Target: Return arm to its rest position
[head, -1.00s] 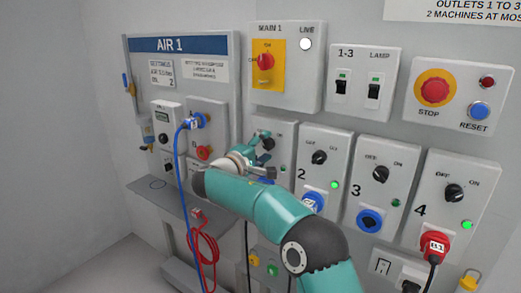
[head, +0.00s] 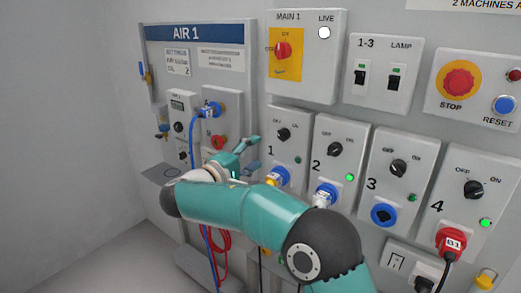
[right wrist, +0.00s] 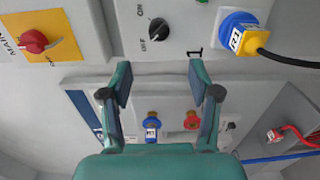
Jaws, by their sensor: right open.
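My right arm reaches in from the lower right in the head view, bent at the elbow. Its gripper (head: 250,153) is open and empty in front of the wall, between the AIR 1 panel (head: 196,33) and outlet 1's box (head: 288,145). In the right wrist view the open jaws (right wrist: 160,82) have nothing between them; the outlet 1 knob (right wrist: 159,29) shows beyond them. A blue and yellow plug (head: 277,178) sits in outlet 1, apart from the gripper; it also shows in the right wrist view (right wrist: 240,38). My left gripper is not in view.
A blue hose (head: 196,190) hangs from the air panel close behind my forearm. A red hose (head: 222,245) hangs below. A small shelf (head: 166,172) juts out at the left. Outlet 2 holds a blue plug (head: 325,194), outlet 4 a red plug (head: 452,241). The left floor is clear.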

